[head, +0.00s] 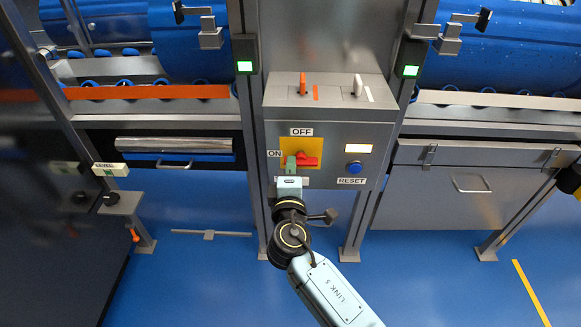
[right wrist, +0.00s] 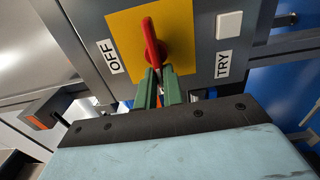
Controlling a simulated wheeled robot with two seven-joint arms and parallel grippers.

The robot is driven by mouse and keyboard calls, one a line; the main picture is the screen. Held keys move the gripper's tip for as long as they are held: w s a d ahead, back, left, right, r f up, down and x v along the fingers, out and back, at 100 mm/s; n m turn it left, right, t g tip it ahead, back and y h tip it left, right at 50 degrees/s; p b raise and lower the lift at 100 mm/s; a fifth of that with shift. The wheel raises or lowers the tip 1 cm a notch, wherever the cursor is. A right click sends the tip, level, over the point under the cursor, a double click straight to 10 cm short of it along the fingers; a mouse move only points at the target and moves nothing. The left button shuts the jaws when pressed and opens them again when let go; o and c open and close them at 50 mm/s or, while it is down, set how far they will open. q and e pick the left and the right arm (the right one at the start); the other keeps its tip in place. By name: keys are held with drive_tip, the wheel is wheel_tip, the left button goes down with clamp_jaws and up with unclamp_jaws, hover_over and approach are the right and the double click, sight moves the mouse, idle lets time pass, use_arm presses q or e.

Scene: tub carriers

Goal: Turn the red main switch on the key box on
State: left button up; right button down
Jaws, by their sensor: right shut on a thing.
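The grey key box (head: 338,180) stands in the middle of the head view, with a yellow plate (head: 290,145) on its front. The red main switch (head: 308,160) lies roughly level across this plate. OFF is above it and ON is to its left. My right gripper (head: 290,163) is shut on the left end of the switch, at the ON side. In the right wrist view, its green fingers (right wrist: 157,88) close on the lower end of the red handle (right wrist: 153,42). The fingers hide that end. My left gripper is not in view.
A blue RESET button (head: 354,167) and a lit lamp (head: 357,148) are right of the plate. Grey posts flank the box. In the wrist view a TRY label (right wrist: 222,64) shows.

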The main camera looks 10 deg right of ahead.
drive_tip(key=shift+d+f, duration=0.3)
drive_tip(key=c, duration=1.6)
unclamp_jaws()
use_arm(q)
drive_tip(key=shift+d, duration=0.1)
use_arm(e)
drive_tip(key=shift+o, duration=0.5)
drive_tip(key=shift+r, duration=0.2)
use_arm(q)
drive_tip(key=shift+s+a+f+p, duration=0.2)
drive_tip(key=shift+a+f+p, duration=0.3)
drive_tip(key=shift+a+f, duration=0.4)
use_arm(e)
drive_tip(key=v, duration=1.3)
drive_tip(key=shift+s, duration=0.25)
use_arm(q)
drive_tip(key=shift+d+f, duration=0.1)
use_arm(e)
drive_tip(key=shift+o, duration=0.3)
